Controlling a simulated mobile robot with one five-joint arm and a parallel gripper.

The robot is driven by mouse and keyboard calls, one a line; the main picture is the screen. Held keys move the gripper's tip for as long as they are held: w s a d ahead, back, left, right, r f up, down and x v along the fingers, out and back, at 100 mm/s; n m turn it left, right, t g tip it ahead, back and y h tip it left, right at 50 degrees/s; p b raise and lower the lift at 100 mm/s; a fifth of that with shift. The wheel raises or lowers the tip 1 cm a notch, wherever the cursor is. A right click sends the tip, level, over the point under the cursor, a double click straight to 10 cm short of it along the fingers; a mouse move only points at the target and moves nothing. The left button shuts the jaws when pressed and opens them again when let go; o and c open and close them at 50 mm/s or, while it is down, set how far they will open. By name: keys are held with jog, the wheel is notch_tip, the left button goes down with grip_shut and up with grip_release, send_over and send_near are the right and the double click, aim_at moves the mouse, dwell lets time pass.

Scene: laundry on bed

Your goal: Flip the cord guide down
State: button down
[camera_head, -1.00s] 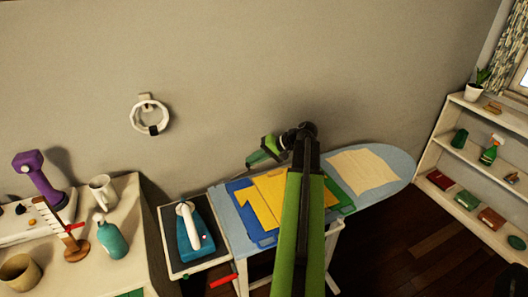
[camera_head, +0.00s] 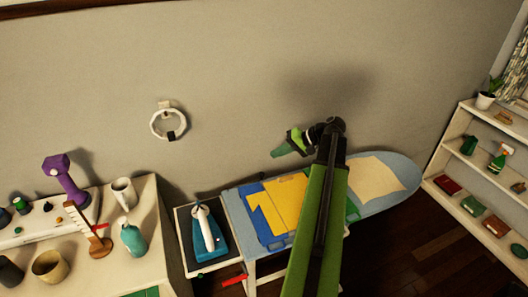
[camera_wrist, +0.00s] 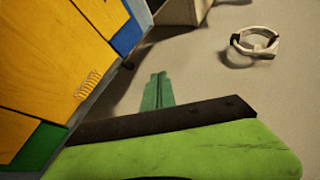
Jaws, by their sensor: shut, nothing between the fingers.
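My gripper (camera_head: 279,151) is shut and empty, reaching left above the back edge of the ironing board (camera_head: 405,176). In the wrist view its green fingers (camera_wrist: 158,90) are together, beside the board's edge, with the wall behind. I cannot pick out the cord guide for certain. A thin dark rod (camera_head: 228,187) lies along the board's back left side, near the iron. A small dark knob (camera_wrist: 128,64) shows at the board's edge in the wrist view. No contact with my fingers is visible.
A yellow and blue folding panel (camera_head: 285,200) lies on the board, with a coil (camera_wrist: 88,86) on its yellow part. A blue iron (camera_head: 205,235) rests on the left tray. A white ring (camera_head: 168,122) hangs on the wall. A cluttered table (camera_head: 150,205) stands left.

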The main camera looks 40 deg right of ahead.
jog(key=p+v, duration=0.1)
jog(key=v, duration=0.2)
jog(key=shift+d, duration=0.15)
